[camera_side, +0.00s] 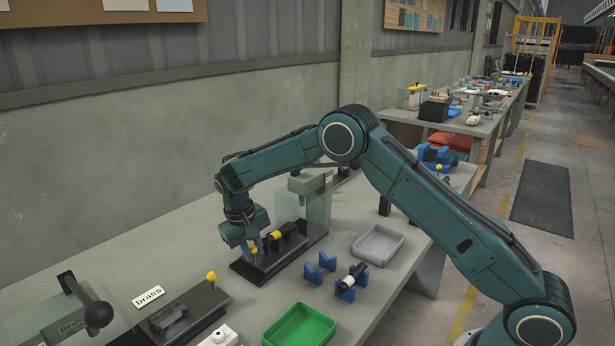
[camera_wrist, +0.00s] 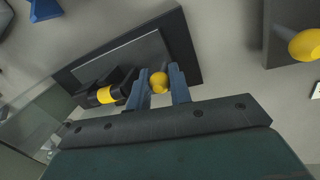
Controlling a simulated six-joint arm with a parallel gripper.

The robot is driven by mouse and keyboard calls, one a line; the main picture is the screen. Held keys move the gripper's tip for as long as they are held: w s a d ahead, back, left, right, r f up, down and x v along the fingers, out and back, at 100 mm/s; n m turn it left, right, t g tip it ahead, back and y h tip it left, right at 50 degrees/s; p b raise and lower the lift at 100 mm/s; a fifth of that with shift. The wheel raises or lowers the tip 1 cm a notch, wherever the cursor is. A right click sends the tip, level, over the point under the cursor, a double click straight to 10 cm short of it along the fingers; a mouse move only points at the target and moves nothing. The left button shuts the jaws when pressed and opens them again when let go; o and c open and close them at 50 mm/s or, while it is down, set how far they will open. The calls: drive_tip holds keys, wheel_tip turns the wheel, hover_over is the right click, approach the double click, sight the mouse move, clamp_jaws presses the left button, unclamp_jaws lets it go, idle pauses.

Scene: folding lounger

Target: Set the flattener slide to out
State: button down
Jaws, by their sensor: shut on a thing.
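A machine with a black base (camera_side: 248,273) and a clear guard (camera_side: 318,209) stands on the bench; I take it for the flattener, but see no label on it. My gripper (camera_side: 251,249) points down at the base's left part. In the wrist view my gripper (camera_wrist: 160,86) is shut on a yellow ball knob (camera_wrist: 159,82), one finger on each side.
A second yellow knob (camera_side: 212,276) stands on another dark fixture by the "brass" sign (camera_side: 149,297). Blue V-blocks (camera_side: 320,268), one holding a dark cylinder, a grey tray (camera_side: 379,244) and a green tray (camera_side: 300,325) lie in front, with bare bench between them.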

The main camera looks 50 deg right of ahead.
drive_tip(key=a, duration=0.6)
drive_tip(key=shift+a, duration=0.1)
drive_tip(key=c, duration=1.6)
unclamp_jaws()
drive_tip(key=shift+r, duration=0.1)
drive_tip(key=shift+r, duration=0.45)
drive_tip(key=shift+w+a+r, duration=0.1)
drive_tip(key=shift+a+r, duration=0.25)
drive_tip(key=shift+r, duration=1.45)
drive_tip(key=shift+w+a+r, duration=0.1)
drive_tip(key=shift+a+r, duration=0.25)
drive_tip(key=shift+r, duration=1.4)
drive_tip(key=shift+a+r, duration=0.35)
drive_tip(key=shift+r, duration=1.45)
drive_tip(key=shift+r, duration=0.1)
